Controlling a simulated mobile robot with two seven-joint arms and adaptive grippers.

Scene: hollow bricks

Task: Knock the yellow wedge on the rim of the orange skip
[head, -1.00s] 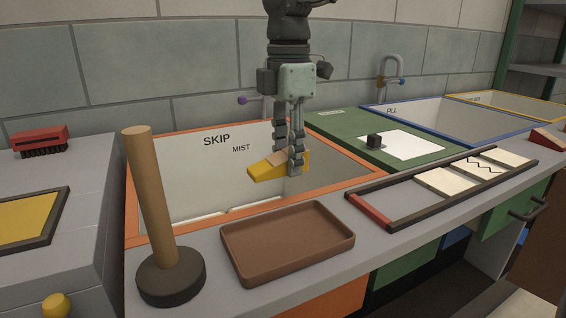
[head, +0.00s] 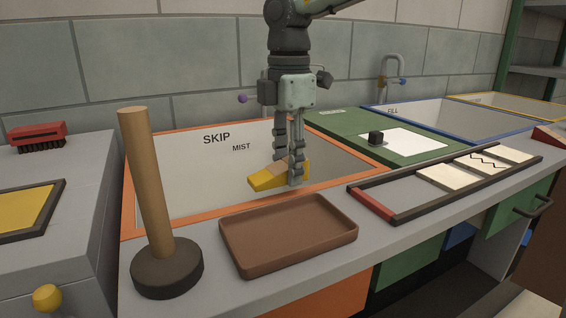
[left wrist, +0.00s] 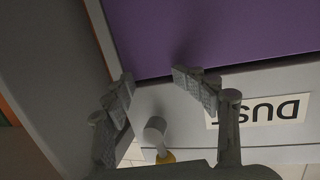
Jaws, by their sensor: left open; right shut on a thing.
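The yellow wedge (head: 265,181) is held in my right gripper (head: 291,174), which points down over the orange skip in the head view. The gripper is shut on it, and its fingers hide part of it. The orange skip (head: 128,192) is a sunken bin with an orange rim, labelled SKIP and MIST. The wedge's lower edge shows close to the skip's front rim; I cannot tell whether they touch. My left gripper (left wrist: 157,90) is open and empty in the left wrist view, near a purple panel and a DUST label.
A brown tray (head: 288,240) and a wooden-handled stand (head: 148,185) sit on the grey counter in front of the skip. A dark-framed rack (head: 372,203) lies right.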

